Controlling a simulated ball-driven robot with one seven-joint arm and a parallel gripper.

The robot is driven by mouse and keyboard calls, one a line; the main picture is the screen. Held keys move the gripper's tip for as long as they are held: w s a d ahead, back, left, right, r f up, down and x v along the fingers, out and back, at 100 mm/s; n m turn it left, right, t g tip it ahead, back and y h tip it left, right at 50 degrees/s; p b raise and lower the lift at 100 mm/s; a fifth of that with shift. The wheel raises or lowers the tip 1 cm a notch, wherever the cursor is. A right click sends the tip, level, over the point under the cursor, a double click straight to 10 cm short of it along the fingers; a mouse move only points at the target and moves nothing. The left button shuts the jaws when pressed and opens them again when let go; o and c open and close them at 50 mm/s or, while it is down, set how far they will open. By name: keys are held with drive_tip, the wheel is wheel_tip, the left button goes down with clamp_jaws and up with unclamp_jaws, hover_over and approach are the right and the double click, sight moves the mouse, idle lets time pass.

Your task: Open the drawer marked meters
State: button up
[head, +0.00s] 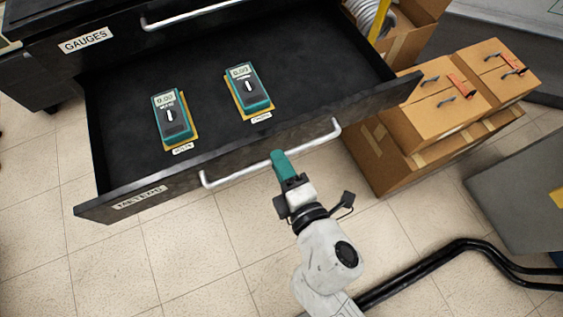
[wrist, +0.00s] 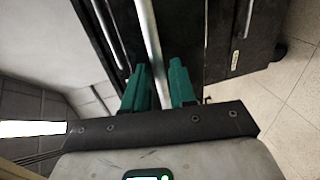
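The drawer marked METERS (head: 140,197) is pulled well out of the dark cabinet. Its black inside shows from above. Two teal meters (head: 175,117) (head: 249,90) with yellow edges lie in it, each with a small label in front. A pale bar handle (head: 235,174) runs along its front. My gripper (head: 282,162) is at the middle of this handle. The fingertip contact is partly hidden.
A drawer marked GAUGES (head: 86,40) sits above, closed. Cardboard boxes (head: 437,107) stand to the right of the drawer. Black cables (head: 470,245) and a grey box (head: 520,195) lie at right. The tiled floor in front of the drawer is clear at left.

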drive_tip(key=shift+o, duration=1.2)
drive_tip(key=b+v, duration=0.2)
drive_tip(key=v, duration=0.8)
drive_tip(key=shift+s, duration=0.35)
drive_tip(key=shift+d+r, duration=0.1)
drive_tip(key=shift+r, duration=0.05)
